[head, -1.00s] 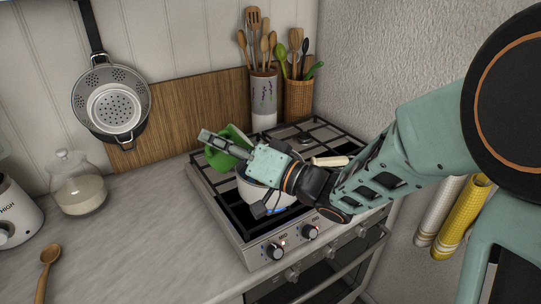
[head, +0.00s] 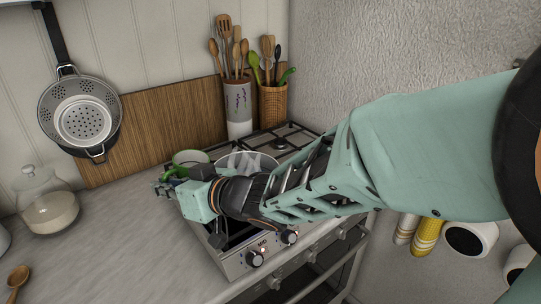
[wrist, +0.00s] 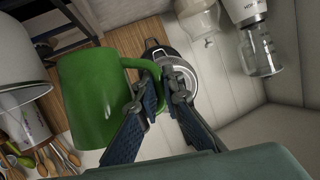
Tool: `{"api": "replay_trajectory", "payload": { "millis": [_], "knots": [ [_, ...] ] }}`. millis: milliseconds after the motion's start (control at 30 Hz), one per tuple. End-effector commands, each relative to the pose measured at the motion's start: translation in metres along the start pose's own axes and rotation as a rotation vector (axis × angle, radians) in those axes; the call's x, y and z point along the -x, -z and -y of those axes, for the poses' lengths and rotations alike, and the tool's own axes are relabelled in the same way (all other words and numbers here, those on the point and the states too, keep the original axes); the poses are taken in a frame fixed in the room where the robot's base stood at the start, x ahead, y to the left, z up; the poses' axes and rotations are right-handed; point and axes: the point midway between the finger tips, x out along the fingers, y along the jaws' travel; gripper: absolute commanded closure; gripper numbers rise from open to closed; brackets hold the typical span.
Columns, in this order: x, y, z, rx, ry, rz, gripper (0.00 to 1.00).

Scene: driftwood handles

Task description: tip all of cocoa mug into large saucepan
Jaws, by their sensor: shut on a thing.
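The green cocoa mug (head: 190,157) is held above the left side of the stove, left of the large saucepan (head: 247,161). It looks close to upright, and what is left inside cannot be made out. My gripper (head: 163,187) is shut on the mug's handle; in the wrist view the fingers (wrist: 160,86) close around the handle of the mug (wrist: 90,97). The white saucepan stands on the stove, partly hidden behind my arm. Its pale side (wrist: 18,88) shows at the left of the wrist view, apart from the mug.
A utensil crock (head: 238,108) and a wicker holder (head: 272,105) stand behind the stove. A glass jar (head: 47,208) and a wooden spoon (head: 16,280) are on the counter at left. A colander (head: 80,118) hangs on the wall. The counter between jar and stove is clear.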

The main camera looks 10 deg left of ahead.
Motion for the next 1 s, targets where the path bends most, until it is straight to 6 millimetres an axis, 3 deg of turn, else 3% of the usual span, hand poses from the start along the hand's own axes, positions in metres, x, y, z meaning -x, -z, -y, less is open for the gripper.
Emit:
{"api": "replay_trajectory", "payload": {
  "millis": [300,600,767,1000],
  "knots": [
    [-0.013,-0.036,0.0,0.08,-0.043,0.046,1.0],
    [-0.017,-0.048,-0.001,0.115,-0.065,0.07,1.0],
    [-0.015,-0.041,0.0,0.121,-0.068,0.073,1.0],
    [-0.004,-0.009,0.005,0.12,-0.068,0.074,1.0]
  ]
}}
